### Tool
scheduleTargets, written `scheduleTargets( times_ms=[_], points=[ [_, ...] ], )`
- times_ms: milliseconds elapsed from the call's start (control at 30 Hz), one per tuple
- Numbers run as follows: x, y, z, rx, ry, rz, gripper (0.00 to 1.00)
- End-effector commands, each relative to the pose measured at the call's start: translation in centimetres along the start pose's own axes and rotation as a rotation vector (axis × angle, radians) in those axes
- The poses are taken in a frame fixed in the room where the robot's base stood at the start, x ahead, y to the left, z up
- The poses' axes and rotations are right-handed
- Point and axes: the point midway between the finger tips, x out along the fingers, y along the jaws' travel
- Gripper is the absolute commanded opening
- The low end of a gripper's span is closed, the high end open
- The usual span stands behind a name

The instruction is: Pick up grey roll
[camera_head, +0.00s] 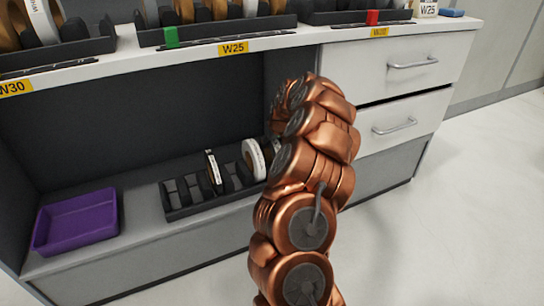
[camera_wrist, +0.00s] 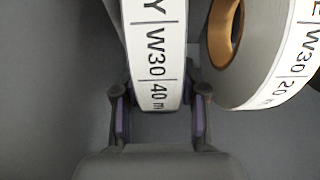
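In the wrist view, a roll (camera_wrist: 155,45) with a white label ending in "Y | W30 | 40 m" lies between the two fingers of my gripper (camera_wrist: 160,112). The purple finger pads stand on either side of its near edge, with a narrow gap at the right; contact at the left is unclear. The fingers look spread around the roll, not closed on it. The start of the label's colour word is cut off. In the head view my gripper is hidden behind my copper-coloured arm.
Another roll (camera_wrist: 270,55), marked "W30 | 20 m", is close at the right. In the head view, a dark slotted rack (camera_head: 180,212) on the lower shelf holds rolls, including a white-labelled one (camera_head: 254,160). A purple tray (camera_head: 76,222) sits left. Drawers (camera_head: 385,80) stand right; the upper shelf overhangs.

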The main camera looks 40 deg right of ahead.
Motion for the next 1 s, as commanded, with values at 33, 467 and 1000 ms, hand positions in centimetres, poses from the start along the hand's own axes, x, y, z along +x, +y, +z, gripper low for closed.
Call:
scheduleTargets(
  times_ms=[33,467,1000],
  points=[
    [-0.01,0.01,-0.01,0.000,0.000,0.000,0.33],
    [-0.01,0.01,-0.01,0.000,0.000,0.000,0.00],
    [-0.20,0.02,-0.14,0.000,0.001,0.000,0.00]
  ],
)
